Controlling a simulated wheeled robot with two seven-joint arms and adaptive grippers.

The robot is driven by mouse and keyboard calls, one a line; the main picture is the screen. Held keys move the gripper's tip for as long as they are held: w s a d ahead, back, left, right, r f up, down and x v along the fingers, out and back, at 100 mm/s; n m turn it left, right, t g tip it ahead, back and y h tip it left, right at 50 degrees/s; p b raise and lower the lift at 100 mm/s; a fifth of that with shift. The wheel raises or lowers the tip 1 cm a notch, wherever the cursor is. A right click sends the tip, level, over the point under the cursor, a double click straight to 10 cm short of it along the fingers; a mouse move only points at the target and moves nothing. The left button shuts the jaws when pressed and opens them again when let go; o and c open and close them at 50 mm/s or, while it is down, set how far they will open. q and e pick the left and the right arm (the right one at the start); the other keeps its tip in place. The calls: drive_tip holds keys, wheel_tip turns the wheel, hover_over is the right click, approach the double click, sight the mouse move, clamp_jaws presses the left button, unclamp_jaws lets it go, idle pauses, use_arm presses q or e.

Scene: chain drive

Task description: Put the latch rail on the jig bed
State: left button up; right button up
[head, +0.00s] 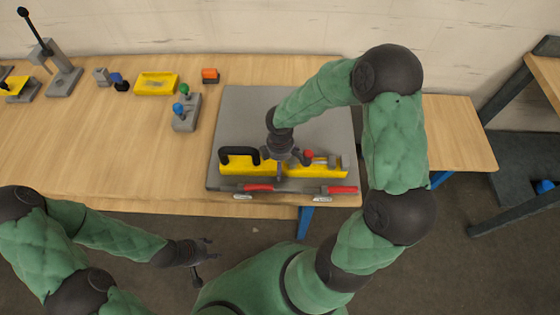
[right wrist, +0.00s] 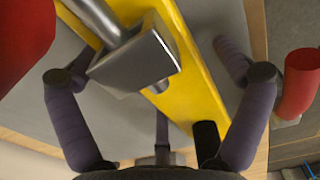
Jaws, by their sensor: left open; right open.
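The latch rail (head: 318,170) is a long yellow bar with a black handle, a red knob and a metal latch. It lies along the front part of the grey jig bed (head: 240,110). My right gripper (head: 281,165) is over the middle of the rail. In the right wrist view its open fingers (right wrist: 158,65) are on either side of the yellow rail (right wrist: 200,75); whether they touch it I cannot tell. The rail's underside is hidden. My left gripper (head: 208,259) is open and empty, in front of the table and away from the rail.
Red-handled clamps (head: 258,188) (head: 341,190) sit at the bed's front edge. The wooden table (head: 60,140) is clear at front left.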

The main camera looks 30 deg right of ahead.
wheel_tip(320, 180, up, 12)
drive_tip(key=p, duration=0.4)
drive_tip(key=shift+r, duration=0.2)
idle(1.0)
